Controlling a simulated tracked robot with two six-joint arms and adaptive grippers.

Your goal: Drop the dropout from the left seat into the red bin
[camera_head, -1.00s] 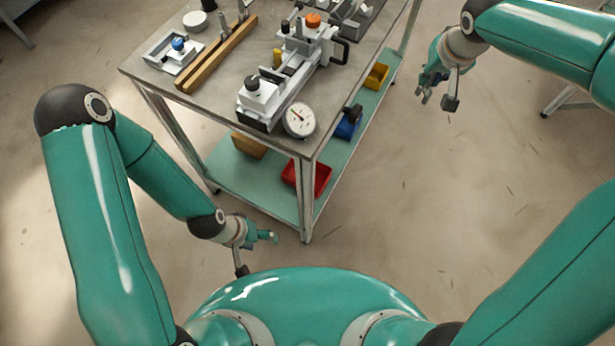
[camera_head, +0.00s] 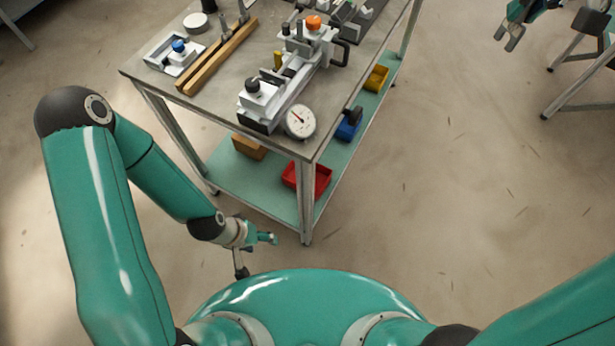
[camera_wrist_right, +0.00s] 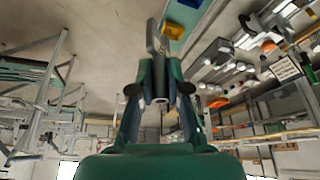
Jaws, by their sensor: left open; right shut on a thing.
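The red bin (camera_head: 322,180) is on the lower shelf of the cart, partly behind the near table leg. A white fixture with a round dial stands on the cart top; I cannot tell which part is the left seat. My left gripper (camera_head: 270,238) is open and empty, low beside the near cart leg. My right gripper (camera_head: 515,36) is at the top right edge of the head view, off to the right of the cart. In the right wrist view its fingers (camera_wrist_right: 160,95) are shut on a narrow grey piece (camera_wrist_right: 151,38), which I cannot identify for sure.
A blue bin (camera_head: 347,130) and a yellow bin (camera_head: 376,77) also sit on the lower shelf, with a brown block (camera_head: 249,147) at its left. Wooden rails (camera_head: 217,58) lie on the cart top. Bare floor lies right of the cart; a metal stand (camera_head: 580,85) is at the far right.

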